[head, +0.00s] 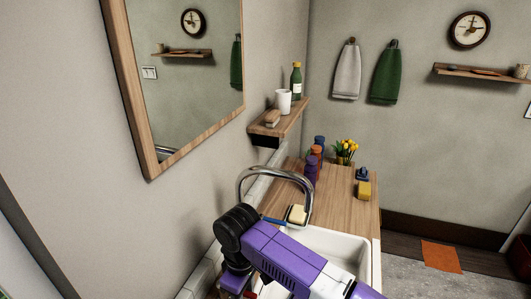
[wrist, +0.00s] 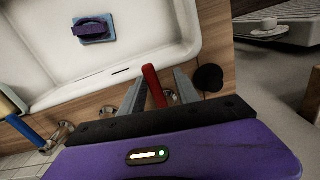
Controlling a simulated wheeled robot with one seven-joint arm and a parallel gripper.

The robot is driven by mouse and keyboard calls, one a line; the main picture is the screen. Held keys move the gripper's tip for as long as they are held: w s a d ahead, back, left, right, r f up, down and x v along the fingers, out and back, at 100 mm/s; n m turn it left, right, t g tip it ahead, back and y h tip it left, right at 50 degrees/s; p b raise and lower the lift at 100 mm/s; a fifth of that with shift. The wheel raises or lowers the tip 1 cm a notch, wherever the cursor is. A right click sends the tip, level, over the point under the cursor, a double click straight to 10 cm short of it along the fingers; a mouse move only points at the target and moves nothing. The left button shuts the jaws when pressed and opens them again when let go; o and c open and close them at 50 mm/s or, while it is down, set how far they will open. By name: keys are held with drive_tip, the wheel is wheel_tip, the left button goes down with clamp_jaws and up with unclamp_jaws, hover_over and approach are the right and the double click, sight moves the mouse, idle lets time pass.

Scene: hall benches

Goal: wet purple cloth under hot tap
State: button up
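The white sink basin (wrist: 48,80) holds a dark purple bundle (wrist: 90,30), apparently the cloth, on a flat blue piece (wrist: 108,38) in the wrist view. In the head view my arm covers part of the basin (head: 345,243), and the cloth is not seen. A chrome curved tap (head: 262,172) stands behind the sink. A red handle (wrist: 152,82) rises between the two grey fingers of my gripper (wrist: 160,90). The fingers stand apart, with a visible gap beside the handle. A blue handle (wrist: 28,132) is at the left. No running water shows.
A soap dish (head: 297,214) sits by the tap. Several bottles (head: 313,165), yellow flowers (head: 345,150) and a yellow sponge (head: 364,190) stand on the wooden counter (head: 335,198). A shelf (head: 280,122) and mirror (head: 185,80) are on the wall nearby.

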drive_tip(key=shift+s+a+m+p, duration=0.3)
drive_tip(key=shift+s+m+p, duration=0.25)
drive_tip(key=shift+m+p, duration=0.65)
drive_tip(key=shift+s+a+r+m+p, duration=0.1)
drive_tip(key=shift+s+a+m+p, duration=0.4)
drive_tip(key=shift+m+p, duration=0.75)
drive_tip(key=shift+s+a+m+p, duration=0.2)
drive_tip(key=shift+m+p, duration=0.15)
drive_tip(key=shift+p, duration=0.1)
drive_tip(key=shift+s+a+m+p, duration=0.25)
drive_tip(key=shift+a+m+p, duration=0.25)
drive_tip(key=shift+m, duration=0.4)
drive_tip(key=shift+w+d+n, duration=0.25)
drive_tip(key=shift+d+n, duration=0.15)
drive_tip(key=shift+n, duration=0.35)
drive_tip(key=shift+w+d+n, duration=0.25)
drive_tip(key=shift+d+n, duration=0.1)
drive_tip(key=shift+n, duration=0.4)
